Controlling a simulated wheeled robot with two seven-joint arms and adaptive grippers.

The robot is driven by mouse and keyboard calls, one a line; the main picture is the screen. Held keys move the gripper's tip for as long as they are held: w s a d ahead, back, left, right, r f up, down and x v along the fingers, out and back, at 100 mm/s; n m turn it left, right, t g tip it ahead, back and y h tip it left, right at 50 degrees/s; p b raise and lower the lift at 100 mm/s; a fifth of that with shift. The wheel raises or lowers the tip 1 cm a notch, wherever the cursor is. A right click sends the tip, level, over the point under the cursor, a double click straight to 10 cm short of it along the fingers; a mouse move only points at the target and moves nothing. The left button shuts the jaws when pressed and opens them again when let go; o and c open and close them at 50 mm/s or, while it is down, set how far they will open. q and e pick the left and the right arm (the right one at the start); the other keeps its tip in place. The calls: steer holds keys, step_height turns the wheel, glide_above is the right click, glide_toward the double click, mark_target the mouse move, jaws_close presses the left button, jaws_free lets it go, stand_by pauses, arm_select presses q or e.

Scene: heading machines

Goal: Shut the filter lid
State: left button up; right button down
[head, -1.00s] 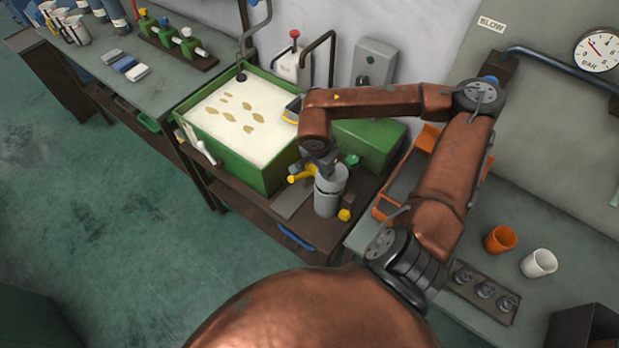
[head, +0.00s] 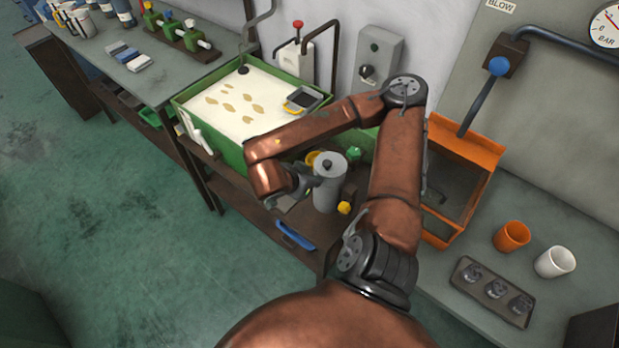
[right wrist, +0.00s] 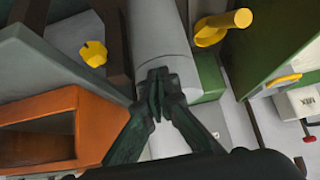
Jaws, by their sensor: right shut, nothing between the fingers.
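The filter is a grey upright cylinder (head: 327,188) on the dark bench, with a yellow knob at its foot. Its flat grey lid (head: 330,160) with a dark knob lies on top in the head view; I cannot tell whether it is fully seated. My right gripper (head: 308,184) is at the left side of the cylinder, partly hidden by my arm. In the right wrist view the gripper (right wrist: 158,78) is shut and empty, its tips close to the grey cylinder (right wrist: 160,32); contact cannot be told. My left gripper is out of view.
A green tank (head: 205,128) of pale liquid stands behind left. A yellow pipe end (right wrist: 225,27) is beside the filter. An orange open box (head: 470,150) stands right, with an orange cup (head: 511,236) and a white cup (head: 555,262) nearby.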

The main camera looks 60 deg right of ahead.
step_height(320, 180, up, 4)
steer(key=shift+r+p, duration=0.1)
steer(key=shift+p, duration=1.15)
steer(key=shift+a, duration=0.2)
steer(key=w+a+f+p, duration=0.1)
steer(key=a+f, duration=0.2)
steer(key=a, duration=0.5)
steer(key=shift+w+a+p, duration=0.25)
steer(key=shift+w+p, duration=0.05)
